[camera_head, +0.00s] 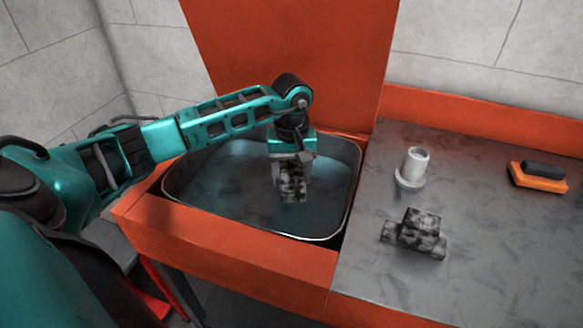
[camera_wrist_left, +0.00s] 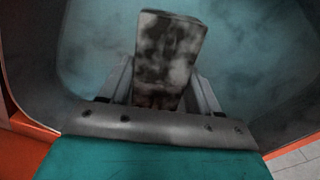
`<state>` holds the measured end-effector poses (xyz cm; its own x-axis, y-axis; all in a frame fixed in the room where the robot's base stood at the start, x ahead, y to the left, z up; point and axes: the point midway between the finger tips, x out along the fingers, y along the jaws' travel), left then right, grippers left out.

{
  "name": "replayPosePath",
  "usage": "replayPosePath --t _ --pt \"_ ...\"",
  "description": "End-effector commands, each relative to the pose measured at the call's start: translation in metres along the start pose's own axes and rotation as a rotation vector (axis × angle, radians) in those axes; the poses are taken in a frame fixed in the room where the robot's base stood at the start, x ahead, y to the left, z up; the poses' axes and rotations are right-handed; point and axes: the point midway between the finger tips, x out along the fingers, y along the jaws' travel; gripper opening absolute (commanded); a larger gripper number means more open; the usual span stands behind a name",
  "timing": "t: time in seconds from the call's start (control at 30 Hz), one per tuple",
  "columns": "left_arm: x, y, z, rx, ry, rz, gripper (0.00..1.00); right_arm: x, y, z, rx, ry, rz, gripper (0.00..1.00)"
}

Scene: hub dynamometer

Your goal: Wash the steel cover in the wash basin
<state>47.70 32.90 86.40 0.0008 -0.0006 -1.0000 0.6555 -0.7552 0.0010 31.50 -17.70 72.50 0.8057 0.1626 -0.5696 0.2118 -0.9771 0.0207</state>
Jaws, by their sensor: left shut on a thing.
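The wash basin (camera_head: 350,190) is a grey rounded tub with bluish water, set in an orange frame. My left gripper (camera_head: 292,165) points down inside the basin outline. It is shut on a blocky grey part mottled with black grime, apparently the steel cover (camera_head: 292,188). In the left wrist view the steel cover (camera_wrist_left: 168,55) stands out between the two fingers (camera_wrist_left: 165,90) over the water (camera_wrist_left: 245,60). The fingers hide its near end. I cannot tell whether its lower end touches the water. My right gripper is not in view.
On the grey worktop (camera_head: 480,250) right of the basin are a similarly grimy stepped part (camera_head: 415,235), a pale flanged cylinder (camera_head: 413,168) standing upright, and an orange-and-black brush-like block (camera_head: 538,176). An orange panel (camera_head: 300,60) rises behind the basin. The worktop's front is clear.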

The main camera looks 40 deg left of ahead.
Motion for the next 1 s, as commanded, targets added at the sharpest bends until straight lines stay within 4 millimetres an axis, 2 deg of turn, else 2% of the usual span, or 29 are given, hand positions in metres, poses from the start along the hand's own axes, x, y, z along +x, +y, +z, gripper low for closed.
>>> replayPosePath --t 0.03,0.2,0.4,0.6,1.0 --pt "0.008 0.000 0.000 0.000 0.000 0.001 0.15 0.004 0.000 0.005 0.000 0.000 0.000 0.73" --pt "0.025 0.000 0.000 0.000 -0.001 0.000 0.15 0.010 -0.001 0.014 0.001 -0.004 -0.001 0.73" --pt "0.038 0.000 0.000 0.000 0.000 -0.001 0.15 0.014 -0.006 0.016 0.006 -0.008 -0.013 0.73" --pt "0.044 0.000 0.000 0.000 -0.001 0.000 0.15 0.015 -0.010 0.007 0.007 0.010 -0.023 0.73" --pt "0.044 0.000 0.000 0.000 -0.001 -0.001 0.15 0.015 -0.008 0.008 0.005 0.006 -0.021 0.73"
